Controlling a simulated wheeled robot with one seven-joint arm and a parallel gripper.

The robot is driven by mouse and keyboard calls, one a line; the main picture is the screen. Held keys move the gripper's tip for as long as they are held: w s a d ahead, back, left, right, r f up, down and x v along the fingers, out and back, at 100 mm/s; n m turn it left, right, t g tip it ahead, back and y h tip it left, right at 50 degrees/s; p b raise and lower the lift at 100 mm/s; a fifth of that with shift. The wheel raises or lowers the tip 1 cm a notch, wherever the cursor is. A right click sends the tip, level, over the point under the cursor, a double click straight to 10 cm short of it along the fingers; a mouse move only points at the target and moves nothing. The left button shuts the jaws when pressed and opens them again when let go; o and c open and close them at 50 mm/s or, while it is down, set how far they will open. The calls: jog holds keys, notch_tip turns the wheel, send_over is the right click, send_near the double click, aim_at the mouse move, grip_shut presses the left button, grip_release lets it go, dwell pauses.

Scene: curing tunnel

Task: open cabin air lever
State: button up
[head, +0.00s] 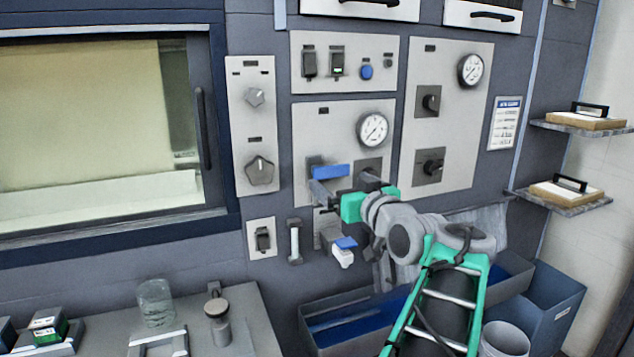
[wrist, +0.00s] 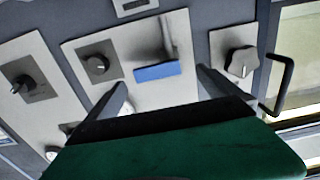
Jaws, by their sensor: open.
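A lever with a blue handle (head: 331,171) is on the light panel below a round gauge in the head view. In the wrist view the blue handle (wrist: 158,71) lies crosswise, with its grey stem running toward the top of the picture. My gripper (head: 340,188) is close in front of this panel and hides part of the lever's mount. In the wrist view my gripper (wrist: 166,92) is open, its fingers set wide on either side of the handle. The handle appears beyond the fingertips, and I see no contact. No label naming the lever is readable.
A second blue-handled valve (head: 345,243) with a white body sits below my gripper. A knob panel (head: 251,120) and a windowed door (head: 95,125) are to the left. Another knob panel (head: 447,115) is to the right. A blue bin (head: 548,305) stands low at right.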

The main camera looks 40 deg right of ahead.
aim_at(332, 171)
jog(key=x, duration=0.2)
jog(key=p+x, duration=0.1)
jog(key=x, duration=0.4)
jog(key=shift+w+d+r+p, duration=0.1)
jog(key=shift+d+r+p, duration=0.2)
jog(key=shift+d+r, duration=0.05)
jog(key=shift+c, duration=0.4)
jog(key=c, duration=1.9)
